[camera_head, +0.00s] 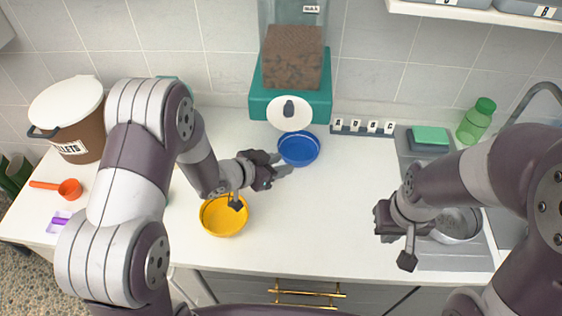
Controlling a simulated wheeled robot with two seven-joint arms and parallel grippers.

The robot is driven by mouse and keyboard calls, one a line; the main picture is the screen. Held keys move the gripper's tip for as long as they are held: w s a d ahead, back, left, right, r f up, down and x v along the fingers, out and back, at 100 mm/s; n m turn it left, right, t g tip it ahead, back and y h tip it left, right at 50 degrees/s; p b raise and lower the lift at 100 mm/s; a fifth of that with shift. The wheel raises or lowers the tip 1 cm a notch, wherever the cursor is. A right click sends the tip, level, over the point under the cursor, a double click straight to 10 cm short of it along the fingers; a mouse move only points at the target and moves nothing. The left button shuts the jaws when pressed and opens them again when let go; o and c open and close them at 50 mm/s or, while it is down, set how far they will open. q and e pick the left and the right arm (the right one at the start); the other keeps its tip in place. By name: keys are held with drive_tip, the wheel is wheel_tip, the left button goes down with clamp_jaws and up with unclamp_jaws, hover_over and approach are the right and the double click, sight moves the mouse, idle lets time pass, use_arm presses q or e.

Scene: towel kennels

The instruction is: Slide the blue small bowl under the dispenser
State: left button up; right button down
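The small blue bowl (298,149) stands upright on the white counter, just in front of the teal dispenser (263,103). The dispenser has a clear hopper of brown kibble and a round white front with a dark knob. The bowl's back rim lies close to the dispenser's front edge. My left gripper (283,163) is at the bowl's front left side; its fingertips look apart, with nothing between them. I cannot tell whether they touch the bowl. My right gripper (380,223) is over the counter at the right, near the sink; its fingers are unclear.
A yellow bowl (224,216) sits below my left gripper. A lidded brown pellet bin (75,124) and an orange scoop (68,188) are at the left. A row of letter tags (362,127), a green sponge (430,136) and a green bottle (477,121) stand at the back right. The middle counter is clear.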

sight(309, 158)
use_arm(q)
drive_tip(key=p+x, duration=0.1)
drive_tip(key=x, duration=1.1)
drive_tip(key=shift+w+d, duration=0.2)
clamp_jaws()
